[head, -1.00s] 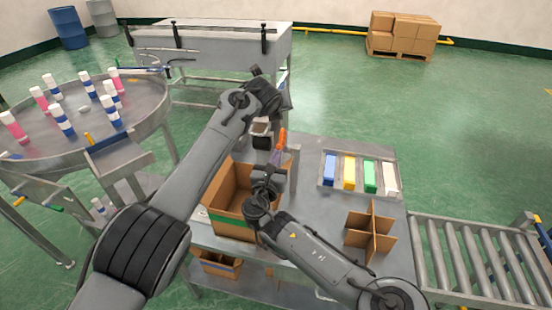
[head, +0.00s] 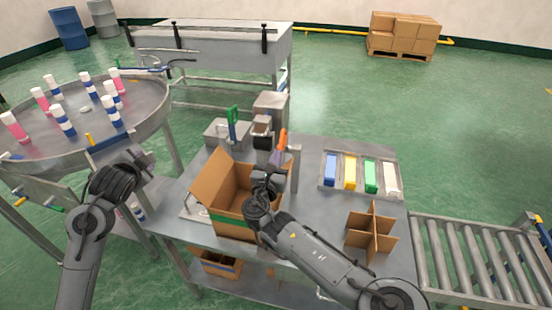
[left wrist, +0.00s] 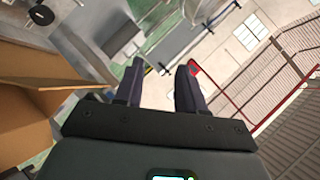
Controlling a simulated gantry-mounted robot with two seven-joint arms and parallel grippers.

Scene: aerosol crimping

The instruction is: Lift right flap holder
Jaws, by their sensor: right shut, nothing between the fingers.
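An orange-tipped piece (head: 283,137), which looks like the right flap holder, stands upright beside a grey post (head: 295,165) at the right side of the open cardboard box (head: 235,228). My right gripper (head: 274,167) is shut and empty just below the orange piece, over the box's right edge. My own wrist hides the lower part, so I cannot tell whether they touch. A green-topped piece (head: 233,116) stands behind the box. My left gripper is at the left of the head view, away from the box. Its two fingers (left wrist: 158,75) are apart and empty in the left wrist view.
A tray (head: 328,190) with blue, yellow, green and white blocks and a cardboard divider (head: 371,235) are on the table's right. A roller conveyor (head: 470,255) adjoins it. A round table (head: 150,115) with several cans stands left.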

